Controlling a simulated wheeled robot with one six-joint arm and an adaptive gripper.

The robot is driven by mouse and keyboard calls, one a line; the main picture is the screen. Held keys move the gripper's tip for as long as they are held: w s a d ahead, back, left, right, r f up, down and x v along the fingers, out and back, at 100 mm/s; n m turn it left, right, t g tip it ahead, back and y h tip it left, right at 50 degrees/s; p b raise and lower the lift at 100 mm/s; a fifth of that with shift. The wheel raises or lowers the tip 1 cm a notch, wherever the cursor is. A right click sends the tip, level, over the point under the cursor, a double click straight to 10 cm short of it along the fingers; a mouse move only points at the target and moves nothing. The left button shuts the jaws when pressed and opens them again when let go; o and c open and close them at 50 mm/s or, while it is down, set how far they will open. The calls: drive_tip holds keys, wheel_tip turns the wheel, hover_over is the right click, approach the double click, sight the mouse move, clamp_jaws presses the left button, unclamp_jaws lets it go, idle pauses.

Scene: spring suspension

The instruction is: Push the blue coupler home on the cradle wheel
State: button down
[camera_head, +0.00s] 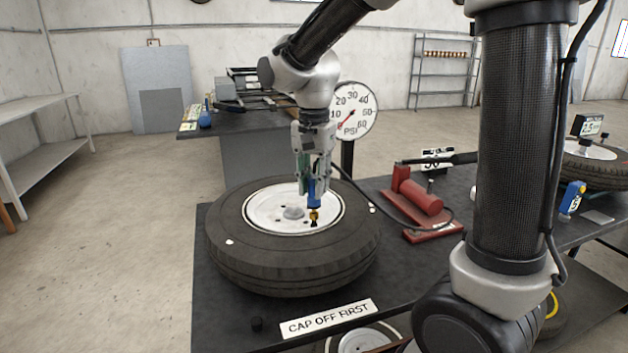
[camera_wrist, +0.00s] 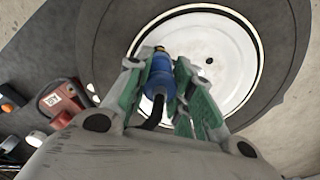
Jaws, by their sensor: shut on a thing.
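The cradle wheel lies flat on the dark bench, a black tire (camera_head: 235,253) around a white rim (camera_head: 265,215). My gripper (camera_head: 314,190) is above the right part of the rim, shut on the blue coupler (camera_head: 313,192). The coupler points down, with a brass-coloured end (camera_head: 314,214) at its lower tip close to the rim. Whether that end touches a valve stem I cannot tell. In the wrist view the coupler (camera_wrist: 160,78) sits between the green finger pads, with its black hose running back under the gripper. The rim (camera_wrist: 205,45) lies beyond it.
A round PSI gauge (camera_head: 354,110) stands behind the wheel. A red pump (camera_head: 421,197) sits to the right, with a black hose on the bench. Another wheel (camera_head: 590,163) is at far right.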

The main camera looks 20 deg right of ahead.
drive_tip(key=shift+f, duration=0.65)
drive_tip(key=c, duration=1.2)
unclamp_jaws()
drive_tip(key=shift+o, duration=0.2)
drive_tip(key=shift+r, duration=3.45)
